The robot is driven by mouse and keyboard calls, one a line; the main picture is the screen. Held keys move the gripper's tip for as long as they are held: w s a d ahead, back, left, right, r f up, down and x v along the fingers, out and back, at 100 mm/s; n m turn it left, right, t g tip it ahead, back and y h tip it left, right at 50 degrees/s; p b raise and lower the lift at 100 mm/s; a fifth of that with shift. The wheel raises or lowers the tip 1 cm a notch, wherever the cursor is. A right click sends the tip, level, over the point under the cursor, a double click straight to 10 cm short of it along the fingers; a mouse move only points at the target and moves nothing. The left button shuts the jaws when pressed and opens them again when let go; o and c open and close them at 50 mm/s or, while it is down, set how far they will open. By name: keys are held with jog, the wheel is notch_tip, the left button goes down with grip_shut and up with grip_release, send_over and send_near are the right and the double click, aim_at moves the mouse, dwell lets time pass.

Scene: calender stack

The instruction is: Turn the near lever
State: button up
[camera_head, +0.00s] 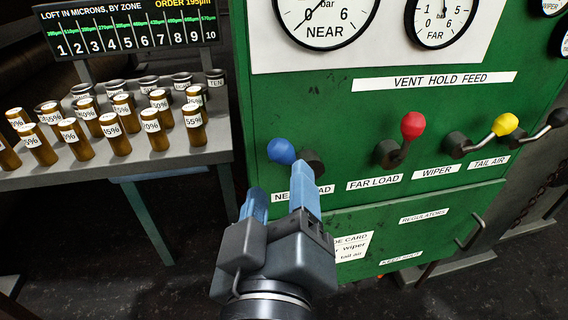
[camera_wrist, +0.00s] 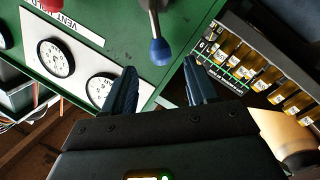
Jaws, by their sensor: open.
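The near lever has a blue knob (camera_head: 281,151) and stands on the green panel above the partly covered "NEAR LOAD" label (camera_head: 289,196). Its knob points to the left in the head view. My gripper (camera_head: 277,190) is open and empty, just below and in front of the blue knob, with its blue fingers pointing up toward the panel. In the wrist view the blue knob (camera_wrist: 160,50) is ahead of the gap between the two fingers (camera_wrist: 163,85), apart from both. One finger covers part of the lever's base in the head view.
The red far load lever (camera_head: 412,125), yellow wiper lever (camera_head: 505,125) and a black tail air lever (camera_head: 556,119) stand to the right on the same panel. The near gauge (camera_head: 325,15) is above. A table (camera_head: 170,165) with several brown bottles stands to the left.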

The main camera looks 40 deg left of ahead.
aim_at(282, 160)
jog(key=shift+x, duration=3.85)
grip_shut()
